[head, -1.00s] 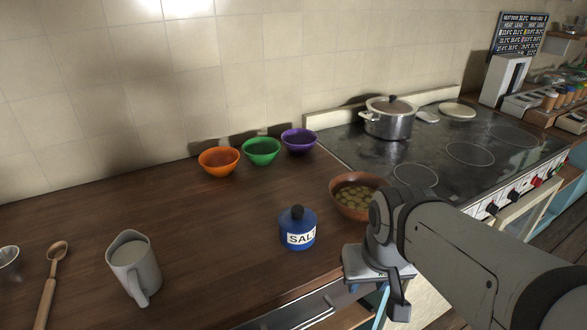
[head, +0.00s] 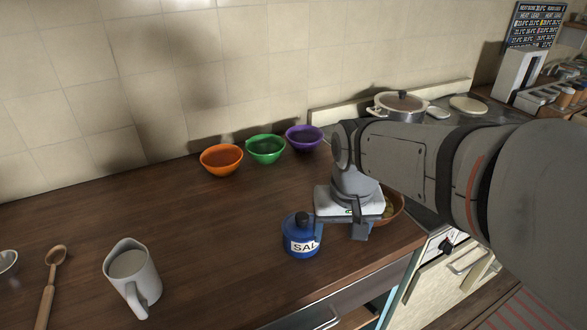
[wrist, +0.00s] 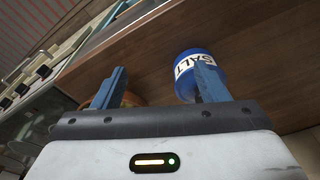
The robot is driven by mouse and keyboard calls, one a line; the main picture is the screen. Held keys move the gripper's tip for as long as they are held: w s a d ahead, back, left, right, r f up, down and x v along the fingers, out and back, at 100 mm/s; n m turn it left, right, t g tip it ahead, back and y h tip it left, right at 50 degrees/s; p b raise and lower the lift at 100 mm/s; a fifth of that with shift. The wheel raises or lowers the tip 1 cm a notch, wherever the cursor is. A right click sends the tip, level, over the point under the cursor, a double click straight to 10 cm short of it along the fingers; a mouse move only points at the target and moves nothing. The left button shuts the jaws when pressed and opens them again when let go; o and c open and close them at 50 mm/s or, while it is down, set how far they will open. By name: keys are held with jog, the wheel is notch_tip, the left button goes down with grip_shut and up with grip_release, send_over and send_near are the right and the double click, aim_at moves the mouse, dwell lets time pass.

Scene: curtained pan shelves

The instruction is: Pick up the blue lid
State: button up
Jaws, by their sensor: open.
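The blue salt jar (head: 302,246) stands upright on the wooden counter, with a white SALT label. Its blue lid (head: 302,222) has a dark round knob on top. I cannot make out the lid in the wrist view.
A brown bowl (head: 392,207) is partly hidden behind my gripper. Orange (head: 221,160), green (head: 266,149) and purple (head: 304,138) bowls stand near the wall. A grey jug (head: 132,275) and wooden spoon (head: 48,285) are left. The counter between jug and jar is clear.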

aim_at(302, 216)
jog(key=o, duration=0.6)
jog(key=shift+m+g, duration=0.3)
jog(key=shift+g, duration=0.5)
jog(key=w+a+r, duration=0.1)
jog(key=w+a, duration=0.1)
jog(key=w+a+r+p, duration=0.1)
jog(key=w+a, duration=0.1)
jog(key=w, duration=0.1)
jog(key=w+a+r+p, duration=0.1)
jog(key=w, duration=0.2)
jog(key=shift+a, duration=0.4)
jog(key=shift+o, duration=0.4)
jog(key=shift+w+a+f, duration=0.1)
jog(key=shift+w+a, duration=0.15)
jog(key=shift+f+p, duration=0.65)
jog(key=shift+f, duration=3.15)
